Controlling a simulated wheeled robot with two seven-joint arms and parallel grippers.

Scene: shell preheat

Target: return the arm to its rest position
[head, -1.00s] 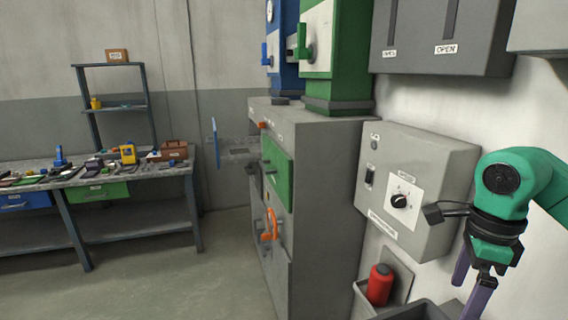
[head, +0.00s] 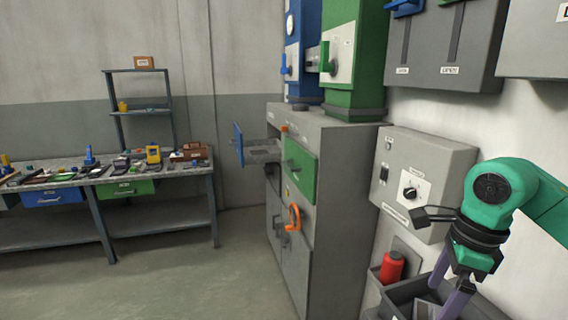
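My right arm comes in from the right edge, with green links and a dark wrist. Its gripper (head: 448,295) has purple fingers and hangs pointing down at the lower right, in front of a grey bin (head: 402,292). The fingertips run toward the bottom edge, so I cannot tell how far apart they are. I see nothing clearly held in it. My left gripper is not in view.
A grey control box (head: 425,160) with a dial is on the right wall, above a red bottle (head: 392,266). A grey cabinet (head: 335,200) with a green door (head: 300,165) stands in the middle. A workbench (head: 100,182) is at left. Open floor lies between.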

